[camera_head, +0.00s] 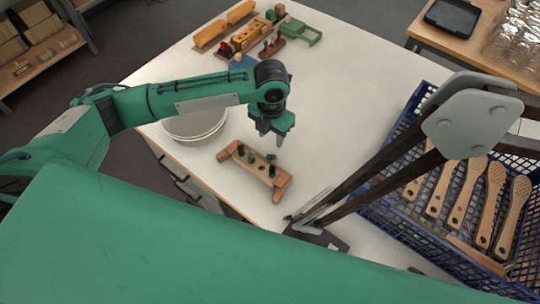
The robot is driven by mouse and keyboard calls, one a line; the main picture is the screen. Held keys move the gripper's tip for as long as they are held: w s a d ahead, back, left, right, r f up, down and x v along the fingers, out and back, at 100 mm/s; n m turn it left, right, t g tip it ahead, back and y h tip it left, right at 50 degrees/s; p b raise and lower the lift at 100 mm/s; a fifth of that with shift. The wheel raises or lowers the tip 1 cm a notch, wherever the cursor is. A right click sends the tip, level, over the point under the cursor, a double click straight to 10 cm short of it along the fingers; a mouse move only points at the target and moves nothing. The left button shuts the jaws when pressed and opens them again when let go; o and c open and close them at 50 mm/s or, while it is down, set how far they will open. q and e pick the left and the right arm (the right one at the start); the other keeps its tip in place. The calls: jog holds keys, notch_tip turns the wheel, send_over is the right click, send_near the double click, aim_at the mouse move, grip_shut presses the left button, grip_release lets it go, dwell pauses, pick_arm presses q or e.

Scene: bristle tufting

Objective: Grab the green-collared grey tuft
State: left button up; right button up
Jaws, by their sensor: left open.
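A small wooden stand (262,178) lies on the white table in the middle of the view. Several small dark and green tufts stand in it; their collar colours are too small to tell apart surely, so I cannot single out the green-collared grey one. My left gripper (272,136) points down just above and behind the stand, with its jaws open and nothing seen between them. It appears apart from the tufts. My right gripper is not in view.
White stacked bowls (195,126) stand left of the wooden stand. A blue crate (400,224) with several wooden brushes is at the right, partly behind a dark-barred frame with a grey plate (472,124). Wooden racks (243,38) stand at the back. The table's middle right is clear.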

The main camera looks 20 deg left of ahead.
pick_arm(q)
send_over(270, 155)
notch_tip(270, 155, down, 5)
jog(key=shift+s+d+f+p, duration=0.15)
jog(key=shift+f+p, duration=0.05)
jog(key=shift+p, duration=0.1)
jog(key=shift+f+p, duration=0.35)
jog(key=shift+f, duration=0.2)
jog(key=f, duration=0.2)
jog(key=f+p, duration=0.1)
jog(key=shift+a+f, duration=0.2)
jog(key=shift+f, duration=0.5)
jog(key=shift+c, duration=0.2)
jog(key=c, duration=0.7)
grip_shut()
